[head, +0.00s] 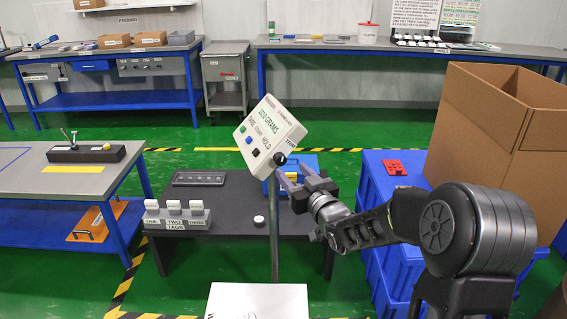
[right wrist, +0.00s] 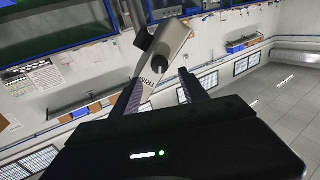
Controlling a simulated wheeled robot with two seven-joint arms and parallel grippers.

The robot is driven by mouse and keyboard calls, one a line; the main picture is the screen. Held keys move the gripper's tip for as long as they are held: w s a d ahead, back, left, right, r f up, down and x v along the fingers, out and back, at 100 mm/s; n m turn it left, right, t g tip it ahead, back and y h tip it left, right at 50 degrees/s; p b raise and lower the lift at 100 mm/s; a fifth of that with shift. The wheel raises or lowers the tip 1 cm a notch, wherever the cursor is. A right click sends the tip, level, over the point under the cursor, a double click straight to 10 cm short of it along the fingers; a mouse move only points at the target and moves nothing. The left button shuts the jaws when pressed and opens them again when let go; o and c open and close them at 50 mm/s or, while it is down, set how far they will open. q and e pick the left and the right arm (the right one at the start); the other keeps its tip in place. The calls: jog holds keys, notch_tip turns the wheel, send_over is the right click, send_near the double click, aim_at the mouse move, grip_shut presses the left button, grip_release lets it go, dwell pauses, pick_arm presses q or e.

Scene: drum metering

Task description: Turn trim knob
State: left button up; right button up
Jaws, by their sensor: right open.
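A tilted white indicator box (head: 269,136) stands on a grey post (head: 273,225). Its face shows GRAMS and a row of coloured buttons. The black round trim knob (head: 279,158) sits at the box's lower right side. My right gripper (head: 288,176) is open just below and right of the knob, its fingers pointing up left. In the right wrist view the box (right wrist: 174,42) and a dark round knob (right wrist: 160,64) show between and beyond the two open fingertips (right wrist: 161,77). I cannot tell whether a finger touches the knob. My left gripper is out of view.
A low dark table (head: 225,240) behind the post holds a tag rack (head: 177,217) and a dark tray (head: 199,178). Blue bins (head: 392,215) and a large cardboard box (head: 500,140) stand at the right. A grey bench (head: 30,180) is at the left.

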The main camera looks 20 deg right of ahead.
aim_at(282, 160)
jog(key=w, duration=0.6)
jog(key=shift+w+p, duration=0.1)
jog(key=shift+p, duration=0.25)
jog(key=shift+c, duration=0.2)
grip_shut()
